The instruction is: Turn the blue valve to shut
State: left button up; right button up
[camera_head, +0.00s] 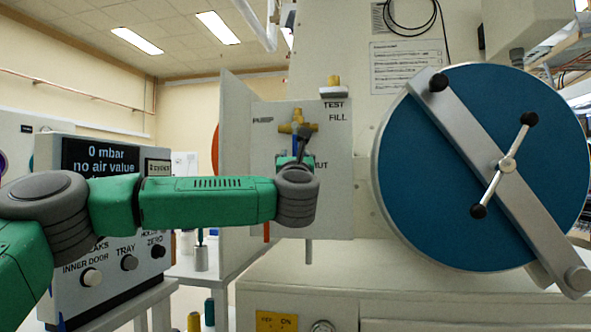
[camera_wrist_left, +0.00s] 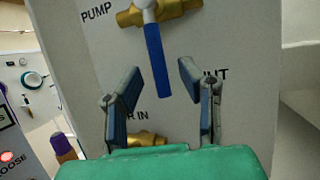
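The blue valve handle (camera_wrist_left: 156,62) is a flat lever hanging almost straight down, slightly tilted, from a brass valve body (camera_wrist_left: 165,12) on a pale panel. In the head view the brass body (camera_head: 297,128) shows above my left wrist, and most of the blue handle is hidden by my gripper. My left gripper (camera_wrist_left: 159,76) is open, with one finger on each side of the lever's lower end and visible gaps to both. Whether the lever lies at fingertip depth I cannot tell. The label ending in "UT" is partly covered by the right finger. My right gripper is not in view.
A second brass fitting (camera_wrist_left: 147,139) sits lower, near the "IN" label. A large blue round door (camera_head: 430,170) with a metal bar is to the right. A console (camera_head: 115,156) reading "0 mbar, no air value" stands left, behind my green arm.

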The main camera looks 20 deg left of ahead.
pick_arm(q)
jog(key=v, duration=1)
jog(key=shift+f, duration=0.2)
